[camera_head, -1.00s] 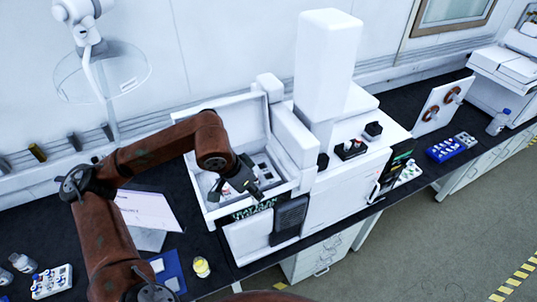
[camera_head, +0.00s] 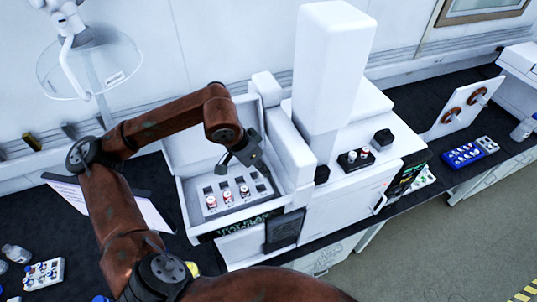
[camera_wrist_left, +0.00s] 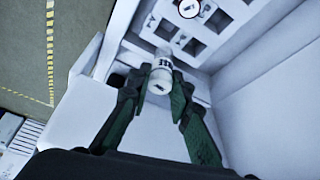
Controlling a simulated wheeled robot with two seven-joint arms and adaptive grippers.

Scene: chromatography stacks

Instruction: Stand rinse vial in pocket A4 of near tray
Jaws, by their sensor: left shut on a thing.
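My left gripper (camera_head: 240,165) is over the open white sampler box, above the back right part of the tray in it. In the left wrist view its green fingers (camera_wrist_left: 155,92) are shut on a white rinse vial (camera_wrist_left: 160,76) with dark print. The tray (camera_head: 250,200) is pale with dark square pockets, and vials with red and white caps stand in its front row. In the wrist view the tray (camera_wrist_left: 208,40) lies beyond the held vial, with one capped vial at the top edge. My right gripper is not in view.
The box's raised lid (camera_head: 205,125) stands behind the tray, and a tall white housing (camera_head: 330,65) rises to the right. A blue vial rack (camera_head: 465,155) is far right. A white rack (camera_head: 43,273) and bottles stand at the lower left.

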